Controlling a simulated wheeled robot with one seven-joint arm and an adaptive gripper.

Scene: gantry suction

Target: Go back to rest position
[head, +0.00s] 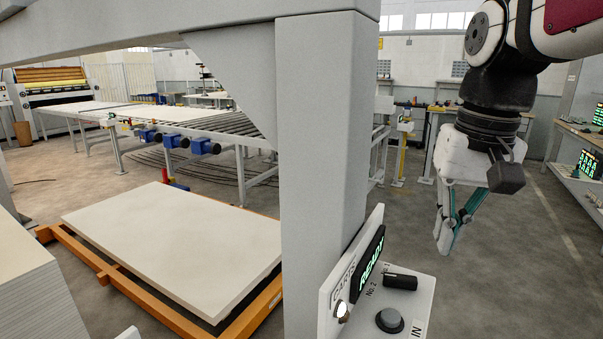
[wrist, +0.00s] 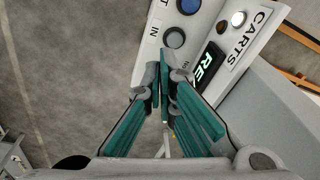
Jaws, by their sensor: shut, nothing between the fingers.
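My gripper (head: 446,243) hangs from the arm at the right of the head view, fingers pointing down. It is shut and empty, with its fingertips together. In the wrist view the closed fingertips (wrist: 161,75) overlap the lower edge of the control box in the picture. The control box (head: 407,318) is white, on a grey gantry post, left of and lower than my gripper in the head view. It has a lit READY display (head: 370,272), a black switch (head: 400,282), a round dark button (head: 390,320) and a lit white lamp (head: 342,310). A blue button (wrist: 188,5) shows in the wrist view.
The grey gantry post (head: 318,150) rises mid-picture beneath a crossbeam. A white board stack (head: 180,240) lies on an orange frame (head: 175,312) at left. A roller conveyor (head: 225,125) stands behind. A bench with screens (head: 585,180) is far right.

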